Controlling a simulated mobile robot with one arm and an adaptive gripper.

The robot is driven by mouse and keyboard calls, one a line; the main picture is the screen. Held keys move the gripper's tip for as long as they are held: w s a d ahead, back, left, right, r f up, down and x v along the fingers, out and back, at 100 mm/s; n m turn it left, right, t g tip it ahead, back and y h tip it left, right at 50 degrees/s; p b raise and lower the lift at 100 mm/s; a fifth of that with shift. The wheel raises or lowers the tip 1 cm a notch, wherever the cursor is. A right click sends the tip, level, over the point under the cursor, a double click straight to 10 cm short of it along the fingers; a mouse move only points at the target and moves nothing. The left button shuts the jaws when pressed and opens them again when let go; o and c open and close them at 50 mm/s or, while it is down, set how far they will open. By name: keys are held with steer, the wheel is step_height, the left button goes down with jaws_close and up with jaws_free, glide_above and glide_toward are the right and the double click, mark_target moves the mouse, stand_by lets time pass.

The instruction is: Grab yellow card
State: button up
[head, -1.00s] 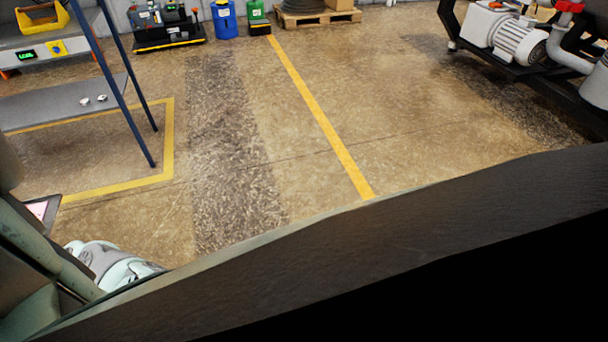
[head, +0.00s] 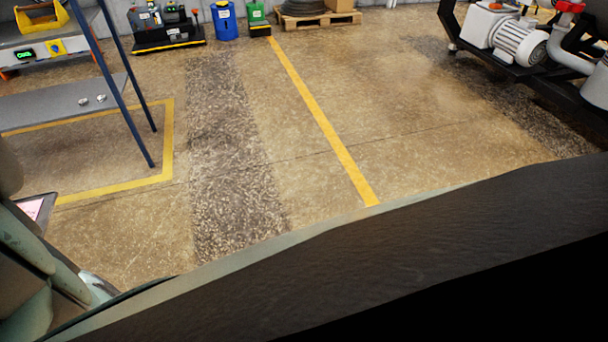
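I cannot make out a yellow card for certain. A small yellow square with a blue centre (head: 56,46) is on the front of the white panel at the upper left; it looks more like a switch than a card. My gripper is not in view. Only pale parts of my arm (head: 98,288) show at the lower left, and a large dark part close to the camera hides the bottom and lower right.
A shelf (head: 60,105) with blue posts and two small knobs stands left; a yellow bin (head: 42,17) sits above. Blue (head: 224,22) and green (head: 256,14) canisters and a pallet (head: 315,20) stand at the back. A pump (head: 518,42) is upper right. The middle floor is clear.

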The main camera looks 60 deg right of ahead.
steer(key=shift+o, duration=0.2)
steer(key=shift+d, duration=0.1)
steer(key=c, duration=1)
